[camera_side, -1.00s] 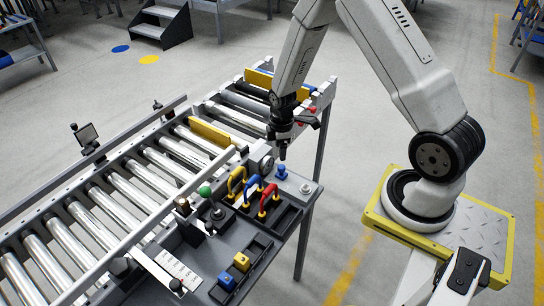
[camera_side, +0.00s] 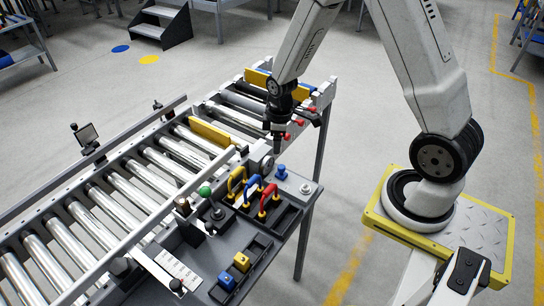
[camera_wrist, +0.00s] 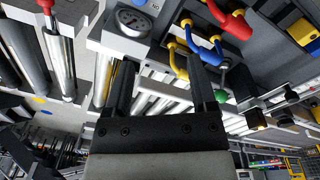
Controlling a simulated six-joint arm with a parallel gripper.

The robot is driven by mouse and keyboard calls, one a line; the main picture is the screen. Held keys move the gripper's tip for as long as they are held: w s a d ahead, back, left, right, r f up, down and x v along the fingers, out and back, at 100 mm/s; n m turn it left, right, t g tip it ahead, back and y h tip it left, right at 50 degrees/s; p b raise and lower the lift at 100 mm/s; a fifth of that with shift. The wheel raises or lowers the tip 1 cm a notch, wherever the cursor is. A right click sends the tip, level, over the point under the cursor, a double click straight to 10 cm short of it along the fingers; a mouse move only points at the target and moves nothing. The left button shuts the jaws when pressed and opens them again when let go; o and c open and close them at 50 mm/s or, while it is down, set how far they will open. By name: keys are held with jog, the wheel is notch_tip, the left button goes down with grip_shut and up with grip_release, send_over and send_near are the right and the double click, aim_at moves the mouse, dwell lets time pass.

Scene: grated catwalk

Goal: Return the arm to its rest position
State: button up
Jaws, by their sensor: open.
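My gripper (camera_side: 278,146) hangs from my bent arm above the far end of the control panel (camera_side: 222,262), beside the roller conveyor. Its jaws are open and empty; in the wrist view the two dark fingers (camera_wrist: 162,66) stand apart with nothing held between them. In the side view the fingertips are just above and behind the blue button (camera_side: 281,172), close to the gauge housing (camera_side: 261,155). I cannot tell the exact gap to the housing.
Yellow (camera_side: 237,179), blue (camera_side: 252,190) and red (camera_side: 268,200) handles stand on the panel, with a green knob (camera_side: 205,191) to their left. A yellow bar (camera_side: 210,134) lies on the conveyor (camera_side: 120,188). The floor between conveyor and my base is clear.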

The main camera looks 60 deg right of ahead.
jog(key=s+a+r+m+t, duration=0.1)
jog(key=s+a+r+m, duration=0.5)
jog(key=s+a+r, duration=0.2)
jog(key=shift+s+r+t, duration=0.35)
jog(key=shift+r+t, duration=0.05)
jog(key=shift+r, duration=0.5)
jog(key=shift+a, duration=0.1)
